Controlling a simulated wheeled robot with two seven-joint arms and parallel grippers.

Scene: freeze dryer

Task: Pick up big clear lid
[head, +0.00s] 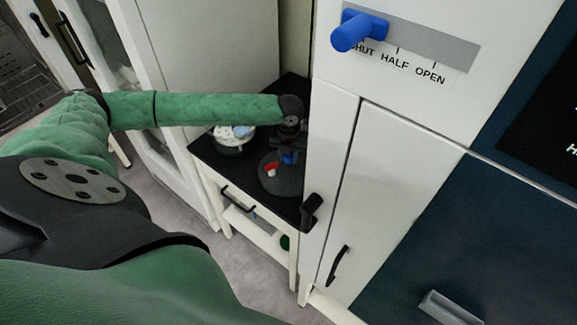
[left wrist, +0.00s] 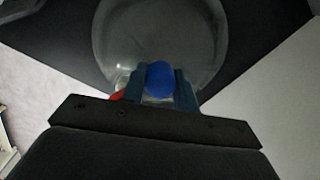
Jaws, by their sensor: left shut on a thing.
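The big clear lid (head: 283,184) is a round, see-through disc on the black top of a small cabinet in the head view. It also shows in the left wrist view (left wrist: 160,45), beyond the fingers. It has a blue knob (left wrist: 159,79). My left gripper (left wrist: 160,88) is shut on the blue knob, one finger on each side. In the head view my left gripper (head: 288,150) is above the lid and partly hides it. I cannot tell whether the lid touches the top. My right gripper is not in view.
A pot-like container with white and light blue contents (head: 234,137) stands left of the lid on the black top (head: 217,160). A red piece (head: 271,169) shows at the lid. A tall white cabinet (head: 390,185) with a blue SHUT/HALF/OPEN lever (head: 357,31) stands close on the right.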

